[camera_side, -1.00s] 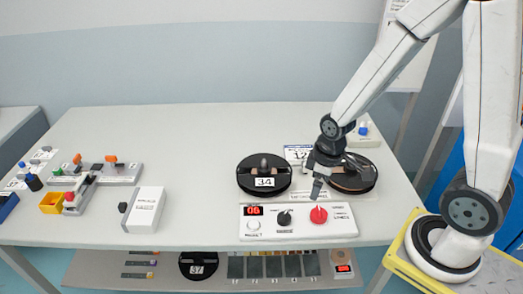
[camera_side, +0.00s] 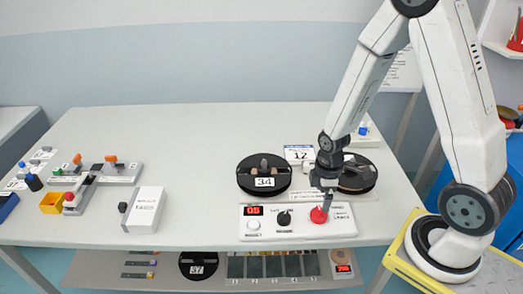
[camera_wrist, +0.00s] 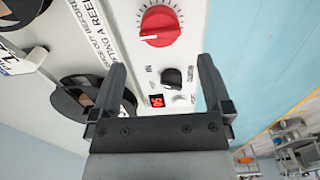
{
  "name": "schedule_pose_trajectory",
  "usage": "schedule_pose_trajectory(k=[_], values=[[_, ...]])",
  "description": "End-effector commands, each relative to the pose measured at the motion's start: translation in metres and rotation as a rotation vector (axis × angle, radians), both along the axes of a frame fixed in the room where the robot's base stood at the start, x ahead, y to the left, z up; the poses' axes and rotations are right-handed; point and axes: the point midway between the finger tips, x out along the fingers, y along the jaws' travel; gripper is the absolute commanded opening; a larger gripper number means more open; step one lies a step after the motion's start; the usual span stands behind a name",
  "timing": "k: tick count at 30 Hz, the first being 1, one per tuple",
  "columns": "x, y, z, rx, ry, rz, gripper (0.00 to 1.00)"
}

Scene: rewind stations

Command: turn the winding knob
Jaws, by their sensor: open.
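The control panel (camera_side: 300,234) is a white box at the front edge of the table. It carries a red knob (camera_side: 318,215), a smaller black knob (camera_side: 284,218) and a red-lit display (camera_side: 253,211). My gripper (camera_side: 325,206) points down just above the red knob, partly covering it in the side view. In the wrist view the jaws (camera_wrist: 160,70) are open and empty. The red knob (camera_wrist: 160,25) lies beyond the fingertips, with a dial scale around it. The black knob (camera_wrist: 172,78) appears between the fingers. I cannot tell whether a finger touches the red knob.
Two dark reels stand behind the panel: the left reel (camera_side: 262,180) labelled 34, and the right reel (camera_side: 358,182), partly behind my gripper. A white card (camera_side: 299,154) reads 12. A white box (camera_side: 145,210) stands to the left. Table between is clear.

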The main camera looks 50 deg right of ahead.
Motion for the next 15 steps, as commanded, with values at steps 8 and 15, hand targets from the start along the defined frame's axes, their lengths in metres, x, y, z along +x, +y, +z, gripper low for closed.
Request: schedule_pose_trajectory(k=[8,15], values=[[-0.001,0.0,-0.02,0.001,0.002,-0.001,1.0],[-0.001,0.0,-0.041,0.001,0.002,-0.001,1.0]])
